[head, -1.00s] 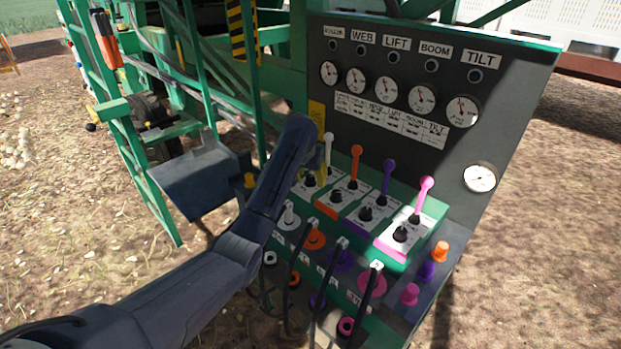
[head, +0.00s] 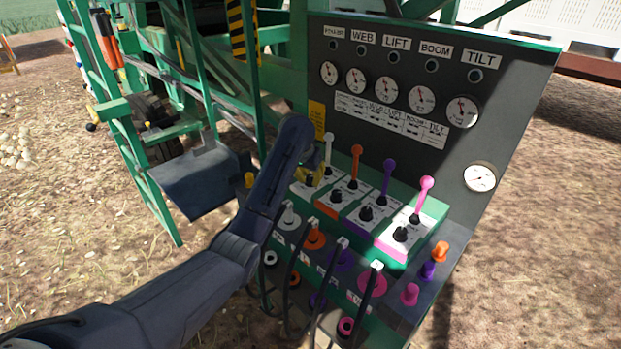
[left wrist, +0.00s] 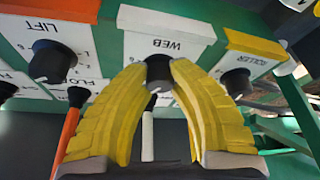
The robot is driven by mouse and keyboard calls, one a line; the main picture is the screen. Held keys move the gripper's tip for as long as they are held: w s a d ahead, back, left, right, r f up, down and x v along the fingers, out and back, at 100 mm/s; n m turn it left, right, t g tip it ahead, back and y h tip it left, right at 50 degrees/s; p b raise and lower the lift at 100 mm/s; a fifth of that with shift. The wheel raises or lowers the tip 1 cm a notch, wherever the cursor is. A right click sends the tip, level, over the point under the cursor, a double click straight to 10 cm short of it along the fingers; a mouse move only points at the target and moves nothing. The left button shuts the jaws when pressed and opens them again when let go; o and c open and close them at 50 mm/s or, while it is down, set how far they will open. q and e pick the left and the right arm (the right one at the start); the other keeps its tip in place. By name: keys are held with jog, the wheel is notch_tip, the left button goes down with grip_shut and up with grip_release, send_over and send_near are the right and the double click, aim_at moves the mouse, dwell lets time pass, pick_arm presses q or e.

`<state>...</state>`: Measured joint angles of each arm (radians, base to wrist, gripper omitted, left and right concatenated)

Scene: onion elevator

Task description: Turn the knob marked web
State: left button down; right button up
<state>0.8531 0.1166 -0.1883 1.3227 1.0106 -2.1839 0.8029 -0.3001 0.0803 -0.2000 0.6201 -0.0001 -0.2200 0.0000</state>
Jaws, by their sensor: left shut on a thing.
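The knob marked WEB (left wrist: 158,72) is a black knob under the WEB label in the middle of the left wrist view. My left gripper (left wrist: 158,80) has yellow fingers, one on each side of this knob, and is shut on it. A white mark shows on the knob's lower side. In the head view my left gripper (head: 310,180) is at the left end of the row of lever blocks, and its own dark wrist partly hides it and the knob there. My right gripper is not in view.
The LIFT knob (left wrist: 50,60) and ROLLER knob (left wrist: 237,82) flank the held knob closely. White (head: 328,147), orange (head: 356,160), purple (head: 388,175) and pink (head: 423,195) levers stand upright. Black cables hang in front. Gauges fill the panel (head: 400,140) behind.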

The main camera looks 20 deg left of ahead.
pick_arm(q)
jog(key=m+h, duration=0.1)
jog(key=m, duration=0.2)
jog(key=shift+r, duration=0.1)
jog(key=shift+m+g+h, duration=0.5)
jog(key=shift+m+h, duration=0.2)
jog(key=shift+m, duration=1.1)
jog(key=shift+d, duration=0.1)
jog(key=c, duration=1.1)
grip_release()
jog(key=v, duration=1.2)
jog(key=shift+w, duration=0.1)
